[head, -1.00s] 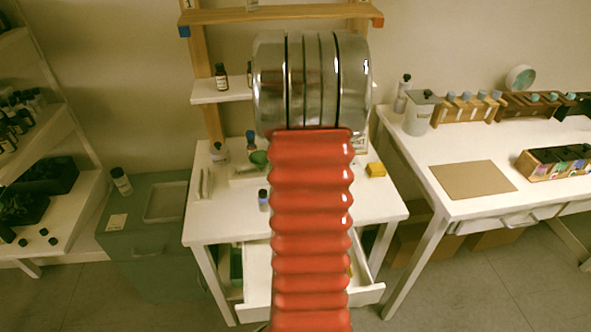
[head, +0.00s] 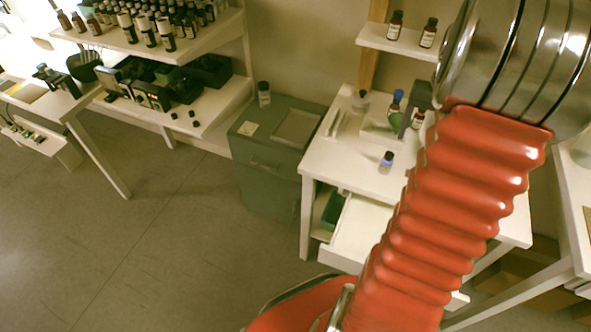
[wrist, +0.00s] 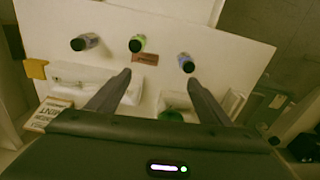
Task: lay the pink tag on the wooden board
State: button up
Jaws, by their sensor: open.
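A small flat reddish-brown tag, likely the pink tag (wrist: 145,58), lies on the white table in the wrist view, between a green-capped bottle and a blue-capped bottle. My gripper (wrist: 157,76) is open and empty above the table, its fingertips apart and the tag just past them. In the head view a dark part of my gripper shows over the back of the white table, and my arm hides the table's right part. I cannot make out the tag there. A tan edge at the far right, likely the wooden board (head: 588,222), is mostly cut off.
Bottles with black (wrist: 85,42), green (wrist: 137,43) and blue (wrist: 187,62) caps stand near the tag. A yellow block (wrist: 36,69) and a lettered card (wrist: 48,114) are at left. An open drawer (head: 362,235) juts from the table. Floor at left is clear.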

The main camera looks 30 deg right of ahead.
jog(key=w+a+r+n+t, duration=0.1)
jog(key=a+r, duration=0.2)
jog(key=a, duration=0.4)
jog(key=w+a+r+n+h, duration=0.1)
jog(key=a+r+n, duration=0.15)
jog(key=a, duration=0.55)
jog(key=w+a+r+n+t, duration=0.1)
jog(key=w+a+r, duration=0.1)
jog(key=a+r, duration=0.35)
jog(key=s+a+n+t, duration=0.1)
jog(key=s+a, duration=0.2)
jog(key=a, duration=0.3)
jog(key=s+a+n+t, duration=0.1)
jog(key=s+a+n, duration=0.1)
jog(key=a, duration=0.5)
jog(key=s+a+n+t+y, duration=0.1)
jog(key=s+a, duration=0.2)
jog(key=a, duration=0.4)
jog(key=shift+s+f, duration=0.3)
jog(key=shift+s, duration=0.05)
jog(key=shift+o, duration=0.5)
jog(key=shift+n, duration=0.25)
